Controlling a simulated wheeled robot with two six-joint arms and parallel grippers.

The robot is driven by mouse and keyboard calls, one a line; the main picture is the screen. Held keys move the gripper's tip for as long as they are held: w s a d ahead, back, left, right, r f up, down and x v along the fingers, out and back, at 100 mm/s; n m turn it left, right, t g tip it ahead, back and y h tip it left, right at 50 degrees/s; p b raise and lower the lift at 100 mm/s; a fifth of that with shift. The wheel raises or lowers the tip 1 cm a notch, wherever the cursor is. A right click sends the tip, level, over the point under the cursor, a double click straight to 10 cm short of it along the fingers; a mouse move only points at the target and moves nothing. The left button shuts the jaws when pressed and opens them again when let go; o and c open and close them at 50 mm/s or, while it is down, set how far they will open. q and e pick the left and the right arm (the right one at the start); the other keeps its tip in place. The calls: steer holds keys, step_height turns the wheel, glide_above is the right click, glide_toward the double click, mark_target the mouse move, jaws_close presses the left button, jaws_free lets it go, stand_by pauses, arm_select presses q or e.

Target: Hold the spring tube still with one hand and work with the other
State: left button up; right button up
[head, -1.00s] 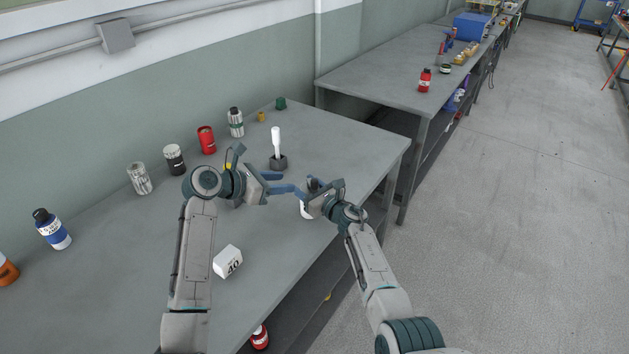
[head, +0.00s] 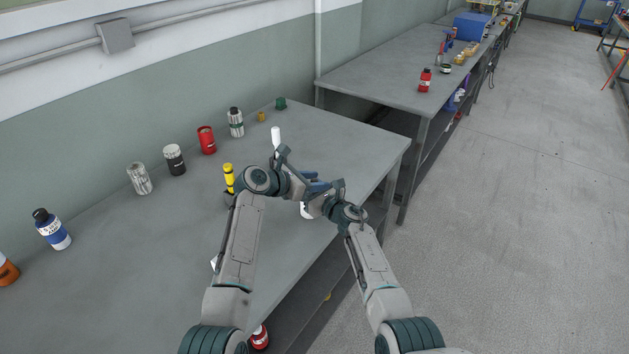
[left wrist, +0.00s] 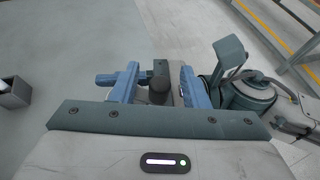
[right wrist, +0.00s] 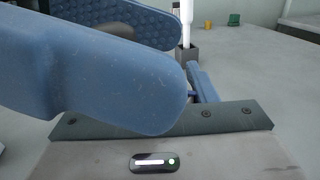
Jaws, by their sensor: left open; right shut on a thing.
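My right gripper (head: 314,203) is shut on a white tube with a dark cap, seemingly the spring tube (head: 305,211), near the front edge of the bench. Most of its body is hidden by the gripper. My left gripper (head: 312,182) is open right above it. In the right wrist view a left finger (right wrist: 110,75) fills the foreground and hides the tube.
A white stick (head: 276,137) stands in a dark holder (right wrist: 187,53) behind the grippers. A yellow-topped tool (head: 228,176) stands left of them. Several cans line the wall, including a red one (head: 207,140). A white box (head: 214,263) is mostly hidden behind my left arm.

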arm_select(q)
jaws_close()
steer(key=shift+a+f+m+g+h, duration=0.1)
steer(key=shift+a+m+g+h, duration=0.3)
steer(key=shift+m+g, duration=0.85)
steer(key=shift+a+r+m+g+h, duration=0.1)
steer(key=shift+a+m+g+h, duration=0.35)
steer(key=shift+m+g, duration=0.8)
steer(key=shift+a+f+m+g+h, duration=0.1)
steer(key=shift+a+m+g+h, duration=0.3)
steer(key=shift+m+g, duration=0.85)
steer(key=shift+a+g, duration=0.15)
steer(key=shift+g, duration=0.3)
jaws_free()
